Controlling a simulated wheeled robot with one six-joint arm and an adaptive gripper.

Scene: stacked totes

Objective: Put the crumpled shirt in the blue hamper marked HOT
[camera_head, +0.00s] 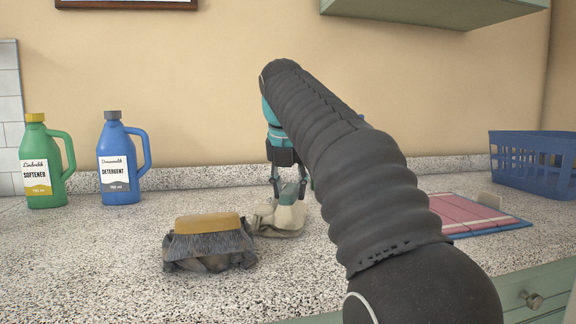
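A crumpled pale cream and grey-green cloth (283,219), which looks like the shirt, lies on the speckled counter near the middle. My gripper (288,190) points down at it from above, with its fingertips at the cloth's raised top. The fingers look apart with a peak of cloth between them; I cannot tell whether they grip it. A second crumpled cloth, dark grey (208,264), lies to the left under a brush. A blue slatted basket (532,172) stands at the far right, partly cut off by the picture edge; no HOT mark is readable on it.
The brush (208,224) has a yellow-tan back. A green softener jug (43,160) and a blue detergent jug (120,160) stand at the back left. A green cabinet (430,8) hangs above.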

